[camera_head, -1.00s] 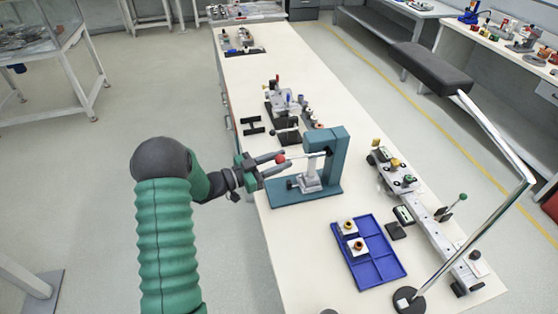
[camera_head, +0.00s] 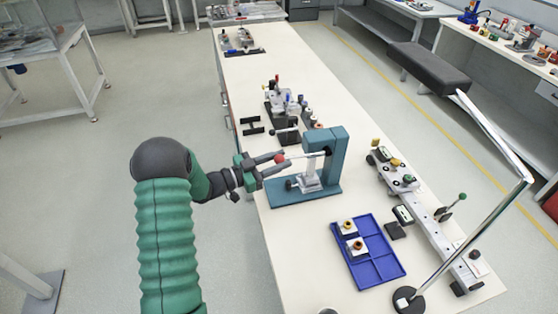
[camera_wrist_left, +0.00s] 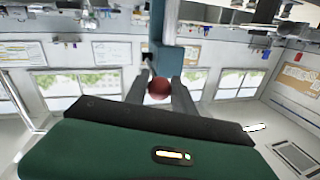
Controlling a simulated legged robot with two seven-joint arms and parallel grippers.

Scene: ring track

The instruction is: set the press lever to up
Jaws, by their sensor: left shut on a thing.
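The teal press (camera_head: 338,158) stands on the workbench, with its base plate flat on the top. Its lever (camera_head: 300,156) is a thin metal rod pointing left, roughly level, with a red ball knob (camera_head: 280,159) at the end. My left gripper (camera_head: 277,165) is shut on the red knob, its fingers on either side of it. In the left wrist view the red knob (camera_wrist_left: 159,88) sits between the two grey fingers, with the teal press (camera_wrist_left: 168,55) beyond. My right gripper is not in view.
A blue tray (camera_head: 380,265) with two small fittings lies in front of the press. A long grey rail fixture (camera_head: 430,225) and a lamp stand's base (camera_head: 408,299) are to the right. Several small devices (camera_head: 285,105) stand behind the press. The bench's front-left surface is bare.

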